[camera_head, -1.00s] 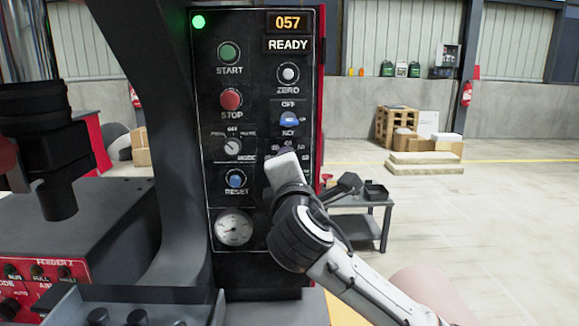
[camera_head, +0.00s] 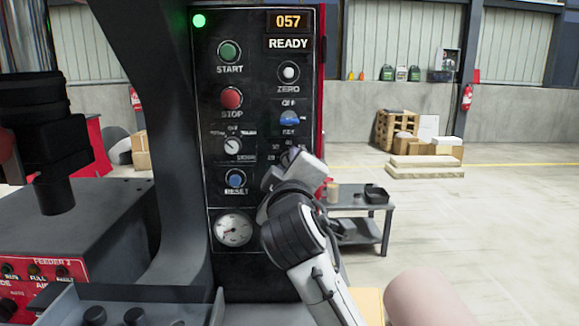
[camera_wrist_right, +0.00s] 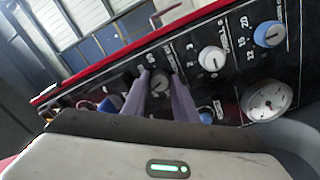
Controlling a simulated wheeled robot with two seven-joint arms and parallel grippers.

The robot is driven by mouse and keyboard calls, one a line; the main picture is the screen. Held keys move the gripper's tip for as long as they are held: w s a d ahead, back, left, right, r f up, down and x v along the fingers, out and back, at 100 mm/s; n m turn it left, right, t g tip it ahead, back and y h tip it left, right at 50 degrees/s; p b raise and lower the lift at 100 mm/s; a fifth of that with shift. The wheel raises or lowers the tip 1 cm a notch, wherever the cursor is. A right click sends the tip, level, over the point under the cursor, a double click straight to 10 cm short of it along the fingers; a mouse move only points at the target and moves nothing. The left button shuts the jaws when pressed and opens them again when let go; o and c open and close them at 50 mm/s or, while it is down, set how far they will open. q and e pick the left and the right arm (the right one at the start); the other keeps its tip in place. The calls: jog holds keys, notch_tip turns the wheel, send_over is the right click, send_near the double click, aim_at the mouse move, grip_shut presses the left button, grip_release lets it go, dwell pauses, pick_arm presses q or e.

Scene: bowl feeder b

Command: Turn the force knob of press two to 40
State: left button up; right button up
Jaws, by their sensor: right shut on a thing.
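The press panel (camera_head: 265,75) is black, with a display (camera_head: 287,22) reading 057 above a READY sign. My left gripper is not in view.
Close around are the blue switch (camera_head: 289,118), the mode knob (camera_head: 232,146), the reset button (camera_head: 236,178) and a gauge (camera_head: 234,229). Start (camera_head: 229,51) and stop (camera_head: 231,98) buttons are higher up. A small grey table (camera_head: 355,200) stands behind; floor at right is open.

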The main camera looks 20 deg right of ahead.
jog(key=shift+f+m, duration=0.1)
jog(key=shift+m, duration=1.8)
jog(key=o, duration=1.1)
jog(key=shift+c, duration=0.2)
jog(key=shift+s+a, duration=0.1)
jog(key=b+v, duration=0.2)
jog(key=v, duration=0.8)
jog(key=shift+s, duration=0.1)
